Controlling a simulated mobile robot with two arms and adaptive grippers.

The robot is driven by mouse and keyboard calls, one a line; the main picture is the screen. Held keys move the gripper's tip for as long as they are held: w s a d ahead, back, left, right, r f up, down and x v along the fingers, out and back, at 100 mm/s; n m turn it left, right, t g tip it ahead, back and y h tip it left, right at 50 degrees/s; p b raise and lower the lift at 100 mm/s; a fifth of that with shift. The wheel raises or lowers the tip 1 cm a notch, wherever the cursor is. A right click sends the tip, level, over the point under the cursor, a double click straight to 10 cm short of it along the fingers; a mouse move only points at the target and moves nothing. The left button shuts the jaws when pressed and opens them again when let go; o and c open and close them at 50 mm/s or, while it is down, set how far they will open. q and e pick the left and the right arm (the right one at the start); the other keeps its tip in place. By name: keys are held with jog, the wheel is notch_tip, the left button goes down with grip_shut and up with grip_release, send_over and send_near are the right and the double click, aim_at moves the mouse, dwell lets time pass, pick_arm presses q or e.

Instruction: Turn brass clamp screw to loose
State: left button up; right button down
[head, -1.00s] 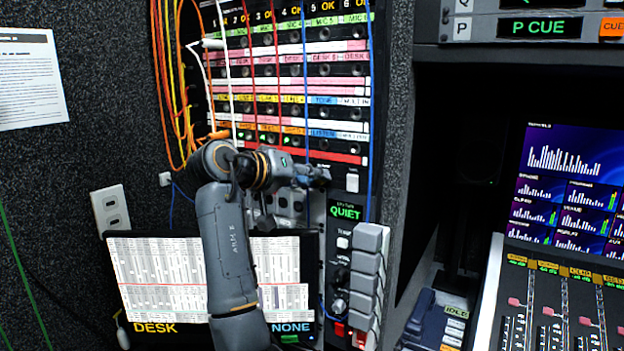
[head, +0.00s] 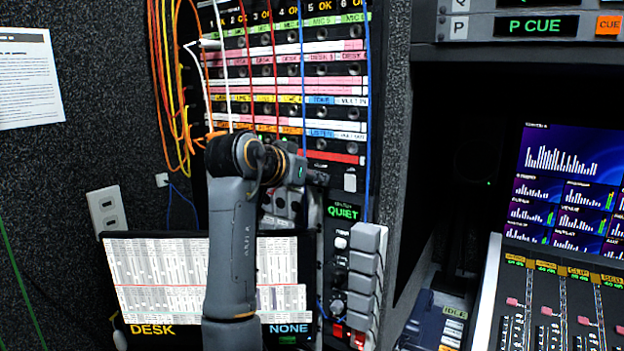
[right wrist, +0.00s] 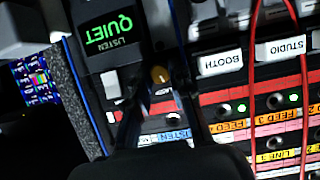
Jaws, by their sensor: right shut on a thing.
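The brass clamp screw (right wrist: 160,75) is a small round gold-coloured knob in the right wrist view, between the strip with the green QUIET display (right wrist: 108,32) and the white BOOTH label. My right gripper (right wrist: 161,84) has its dark fingers on either side of the knob and is shut on it. In the head view my right gripper (head: 317,178) is at the lower part of the patch panel, and it hides the screw. The screw's turn position cannot be read. My left gripper is not in view.
The patch panel (head: 330,147) has several hanging cords, with a blue cord (head: 304,100) just above my gripper. A column of grey blocks (head: 368,270) stands at the lower right.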

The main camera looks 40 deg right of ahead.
dwell(0.4)
jog(key=c, duration=1.2)
grip_release()
jog(key=shift+o, duration=0.2)
jog(key=shift+a, duration=0.1)
jog(key=v, duration=1.2)
jog(key=shift+r, duration=0.1)
